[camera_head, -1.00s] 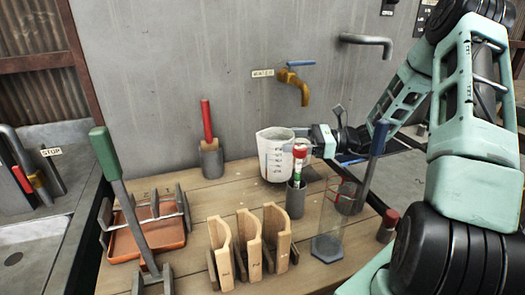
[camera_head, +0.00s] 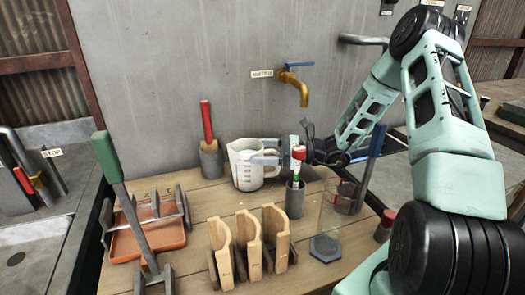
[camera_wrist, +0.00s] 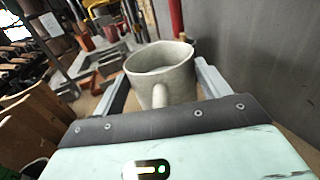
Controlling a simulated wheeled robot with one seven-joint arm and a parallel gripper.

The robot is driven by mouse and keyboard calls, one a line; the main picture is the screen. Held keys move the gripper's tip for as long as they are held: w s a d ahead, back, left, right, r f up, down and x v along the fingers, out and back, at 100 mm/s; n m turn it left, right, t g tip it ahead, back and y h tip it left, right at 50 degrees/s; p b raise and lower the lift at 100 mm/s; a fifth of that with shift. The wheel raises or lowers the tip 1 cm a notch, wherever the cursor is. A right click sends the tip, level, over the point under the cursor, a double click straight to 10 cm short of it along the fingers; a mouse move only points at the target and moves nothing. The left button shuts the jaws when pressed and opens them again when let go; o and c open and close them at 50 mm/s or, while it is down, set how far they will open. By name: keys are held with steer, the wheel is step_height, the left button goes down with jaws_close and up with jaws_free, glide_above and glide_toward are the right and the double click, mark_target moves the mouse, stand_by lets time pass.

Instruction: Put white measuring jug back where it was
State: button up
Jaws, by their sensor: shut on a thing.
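The white measuring jug (camera_head: 248,165) stands upright at the back of the wooden table, below the yellow tap. Its handle points right, toward my arm. In the wrist view the jug (camera_wrist: 165,78) sits between my two fingers, handle toward the palm. My gripper (camera_head: 262,158) comes from the right and is shut on the jug; it also shows in the wrist view (camera_wrist: 160,85). From the head view the jug's base is at or very near the tabletop; I cannot tell whether it touches.
A grey holder with a red-handled tool (camera_head: 209,150) stands just left of the jug. A red-capped tube in a holder (camera_head: 296,185) is close on the right. Wooden curved stands (camera_head: 250,245) and an orange tray (camera_head: 148,235) are in front. A yellow tap (camera_head: 300,90) is on the wall.

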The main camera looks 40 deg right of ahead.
steer(key=o, duration=2.1)
steer(key=shift+f, duration=0.1)
steer(key=shift+c, duration=0.2)
steer(key=shift+s+d, duration=0.1)
steer(key=shift+d, duration=0.05)
steer(key=b+v, duration=0.1)
steer(key=v, duration=1)
steer(key=shift+s+d+b, duration=0.25)
steer(key=shift+b, duration=0.05)
